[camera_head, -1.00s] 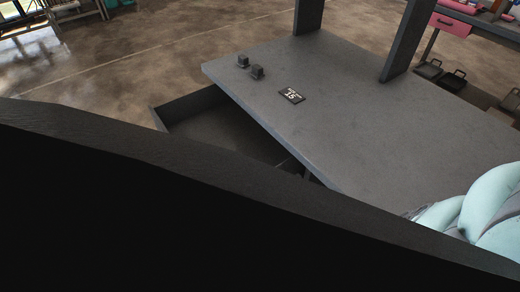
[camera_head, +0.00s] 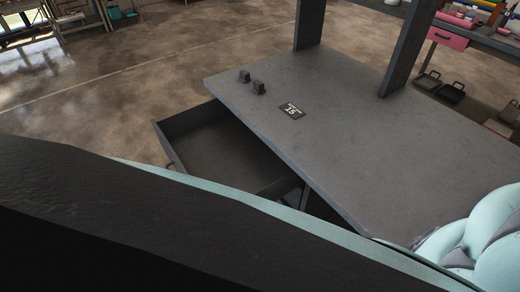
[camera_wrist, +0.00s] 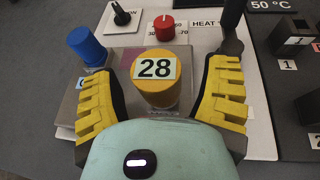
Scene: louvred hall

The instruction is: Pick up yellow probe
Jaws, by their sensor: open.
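A yellow cylinder (camera_wrist: 158,80) with a white label reading 28 stands in the middle of the wrist view. It is the only yellow object there apart from my finger pads, and I take it for the yellow probe. My gripper (camera_wrist: 164,72) is open, with one ridged yellow finger on each side of the cylinder. Gaps show between the cylinder and both fingers. The cylinder's lower end is partly hidden by my mint gripper body. The head view shows neither the cylinder nor my gripper.
A blue cylinder (camera_wrist: 87,46) stands close by on the left. A black knob (camera_wrist: 122,14), a red knob (camera_wrist: 163,27) and a dark upright handle (camera_wrist: 232,30) stand beyond. Dark numbered blocks (camera_wrist: 292,34) are at right. The head view shows a grey table (camera_head: 350,130) and an open drawer (camera_head: 215,145).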

